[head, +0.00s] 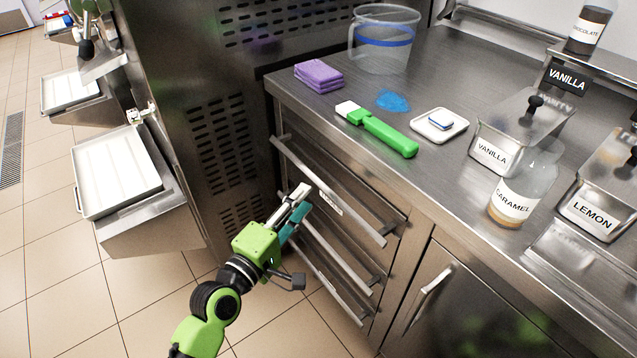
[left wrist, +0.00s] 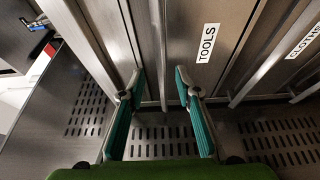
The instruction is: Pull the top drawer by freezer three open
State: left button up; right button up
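The top drawer (head: 345,190) is in the steel counter unit and appears shut. Its long bar handle (head: 360,222) slopes down to the right. In the left wrist view a drawer front labelled TOOLS (left wrist: 208,42) has a bar handle (left wrist: 157,45) to the left of its label. My left gripper (head: 303,203) is at the drawer front, close to the top handle. Its two teal-padded fingers (left wrist: 160,82) are apart, and the bar shows between them in the left wrist view. I cannot tell whether they touch it. My right gripper is not in view.
Lower drawers with bar handles (head: 340,262) lie below; one is labelled CLOTHS (left wrist: 304,42). The counter (head: 440,185) holds purple cloths (head: 319,75), a green-handled scraper (head: 385,133), a clear jug (head: 383,45) and topping containers. A freezer with a white tray (head: 117,170) stands left. Tiled floor is clear.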

aim_at(317, 185)
pick_arm(q)
jog(key=x, duration=0.6)
jog(key=shift+w, duration=0.2)
jog(key=shift+w+d+f+b, duration=0.1)
jog(key=shift+w+d+b, duration=0.25)
jog(key=shift+w, duration=0.15)
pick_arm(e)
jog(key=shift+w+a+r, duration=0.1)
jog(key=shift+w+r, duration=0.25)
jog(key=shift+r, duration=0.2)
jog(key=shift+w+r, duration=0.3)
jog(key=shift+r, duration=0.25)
pick_arm(q)
grip_shut()
